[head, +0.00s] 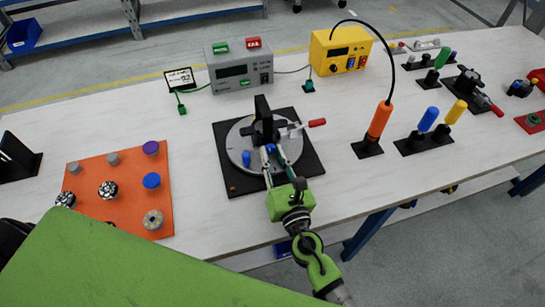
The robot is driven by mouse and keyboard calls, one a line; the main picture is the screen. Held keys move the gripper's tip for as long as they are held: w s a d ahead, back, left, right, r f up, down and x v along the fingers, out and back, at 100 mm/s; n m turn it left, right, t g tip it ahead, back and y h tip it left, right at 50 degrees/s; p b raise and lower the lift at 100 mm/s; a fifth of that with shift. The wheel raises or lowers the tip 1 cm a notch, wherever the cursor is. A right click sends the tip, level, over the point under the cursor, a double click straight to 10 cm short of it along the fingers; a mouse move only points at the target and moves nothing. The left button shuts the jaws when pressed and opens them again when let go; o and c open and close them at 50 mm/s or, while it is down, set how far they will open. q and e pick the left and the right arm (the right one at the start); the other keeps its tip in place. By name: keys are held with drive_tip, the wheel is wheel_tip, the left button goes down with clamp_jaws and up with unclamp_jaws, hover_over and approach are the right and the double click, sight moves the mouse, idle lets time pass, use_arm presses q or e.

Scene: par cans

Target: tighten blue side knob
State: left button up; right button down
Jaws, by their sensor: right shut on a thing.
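A fixture with a round grey plate (235,143) on a black square base (235,183) stands in the middle of the table. A black upright part and a clamp with a red-tipped handle (316,122) are on it. A small blue knob (270,148) shows at the front of the upright part. My right gripper (273,152) reaches in from the front, with its fingers shut on this knob; the fingers partly hide it. A second blue piece (246,158) sits on the plate to the left, apart from the fingers. My left gripper is out of view.
An orange board (120,190) with several knobs lies at the left. A grey meter (240,68) and a yellow meter (340,50) stand behind. An orange-handled tool (379,122) and blue and yellow handles (428,119) stand upright at the right.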

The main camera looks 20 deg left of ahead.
drive_tip(key=shift+m+b, duration=0.35)
drive_tip(key=shift+m, duration=0.85)
drive_tip(key=c, duration=1.8)
unclamp_jaws()
drive_tip(key=shift+d, duration=0.1)
drive_tip(key=v, duration=1.2)
